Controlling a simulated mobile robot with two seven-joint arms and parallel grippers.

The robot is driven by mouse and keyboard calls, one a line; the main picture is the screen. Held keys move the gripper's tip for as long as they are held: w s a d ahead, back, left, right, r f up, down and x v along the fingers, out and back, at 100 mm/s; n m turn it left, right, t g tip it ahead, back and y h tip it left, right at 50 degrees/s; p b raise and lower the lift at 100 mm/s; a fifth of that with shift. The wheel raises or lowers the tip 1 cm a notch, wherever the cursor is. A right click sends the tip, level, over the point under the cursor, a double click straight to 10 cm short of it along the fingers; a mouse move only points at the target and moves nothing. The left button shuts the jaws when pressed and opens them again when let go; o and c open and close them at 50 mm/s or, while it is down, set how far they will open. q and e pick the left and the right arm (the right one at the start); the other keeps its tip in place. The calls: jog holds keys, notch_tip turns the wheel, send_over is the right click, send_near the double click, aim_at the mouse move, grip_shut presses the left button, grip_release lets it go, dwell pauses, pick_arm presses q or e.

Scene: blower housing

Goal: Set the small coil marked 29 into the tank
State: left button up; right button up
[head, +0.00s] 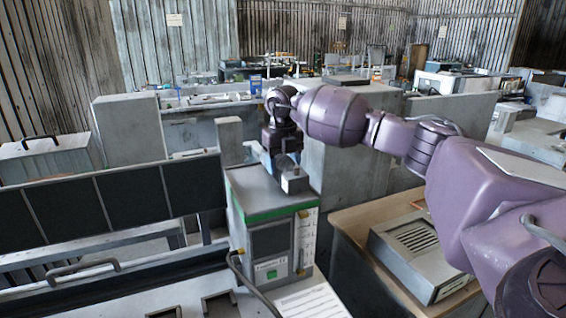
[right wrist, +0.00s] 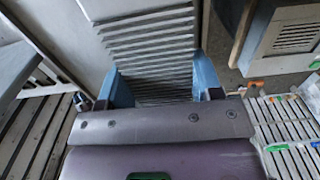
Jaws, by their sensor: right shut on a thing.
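My right gripper (head: 286,163) comes in from the right, pointing down over a grey box with a green band (head: 272,240), which I take to be the tank. In the right wrist view its blue fingers (right wrist: 160,88) stand apart on either side of a grey ribbed piece (right wrist: 152,60), which I take to be the small coil. In the head view a small grey block (head: 295,181) shows below the fingers at the top of the box. I cannot tell how far it is inside. No number 29 is readable. My left gripper is not in view.
A wooden bench (head: 352,222) at the right carries a grey vented unit (head: 418,250). Dark panels (head: 130,203) stand at the left. A grey post (head: 230,140) stands just behind the box. A dark cable (head: 245,285) runs along the box's front left.

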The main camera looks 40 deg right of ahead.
jog(key=shift+f, duration=0.45)
dwell(0.4)
jog(key=o, duration=1.3)
jog(key=shift+c, duration=0.2)
jog(key=shift+r+p, duration=0.75)
jog(key=shift+r, duration=0.6)
notch_tip(320, 180, up, 2)
jog(key=shift+p, duration=0.45)
jog(key=shift+r, duration=1.15)
